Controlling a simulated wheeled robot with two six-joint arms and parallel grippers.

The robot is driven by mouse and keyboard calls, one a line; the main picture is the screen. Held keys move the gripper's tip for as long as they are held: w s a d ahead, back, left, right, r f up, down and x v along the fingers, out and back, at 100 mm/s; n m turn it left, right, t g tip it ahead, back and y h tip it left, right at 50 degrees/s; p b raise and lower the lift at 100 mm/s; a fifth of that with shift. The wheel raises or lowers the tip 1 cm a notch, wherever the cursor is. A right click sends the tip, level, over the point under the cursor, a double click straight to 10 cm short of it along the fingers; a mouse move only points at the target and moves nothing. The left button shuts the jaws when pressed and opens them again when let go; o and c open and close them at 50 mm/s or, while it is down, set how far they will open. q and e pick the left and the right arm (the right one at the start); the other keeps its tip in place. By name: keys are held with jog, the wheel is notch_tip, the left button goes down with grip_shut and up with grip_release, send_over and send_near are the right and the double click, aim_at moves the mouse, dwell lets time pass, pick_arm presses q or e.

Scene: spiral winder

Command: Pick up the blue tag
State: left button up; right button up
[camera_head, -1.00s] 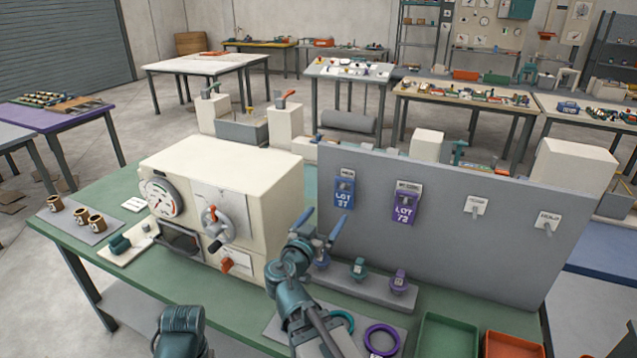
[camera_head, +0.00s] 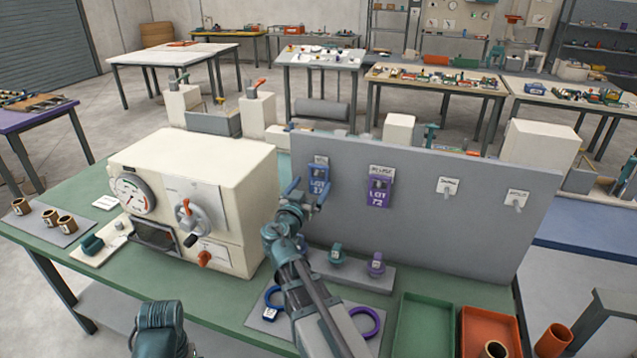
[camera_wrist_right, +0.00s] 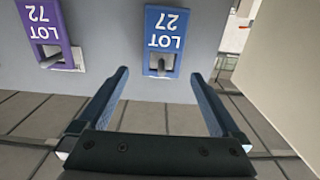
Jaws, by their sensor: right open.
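The blue tag (camera_head: 319,174), marked LOT 27, hangs on a peg on the upright grey panel. My right gripper (camera_head: 308,193) is open in front of the tag's lower part, its fingers overlapping the tag in the head view. In the right wrist view the blue tag (camera_wrist_right: 165,38) appears upside down, with the peg showing through its slot. It lies just beyond the open fingertips (camera_wrist_right: 160,76), roughly centred between them, and nothing is held. My left gripper is not in view.
A purple LOT 72 tag (camera_head: 380,187) hangs to the right of the blue one. Two empty pegs are farther right on the panel (camera_head: 480,240). A cream winder machine (camera_head: 235,165) stands close on the left. Rings and green and orange trays (camera_head: 425,325) lie below.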

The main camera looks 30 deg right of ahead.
aim_at(319, 180)
jog(key=x, duration=0.5)
jog(key=shift+w, duration=0.25)
jog(key=shift+a, duration=0.1)
jog(key=shift+c, duration=0.2)
jog(key=c, duration=1.2)
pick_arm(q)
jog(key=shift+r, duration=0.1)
pick_arm(e)
jog(key=shift+r, duration=0.1)
jog(key=shift+c, duration=0.2)
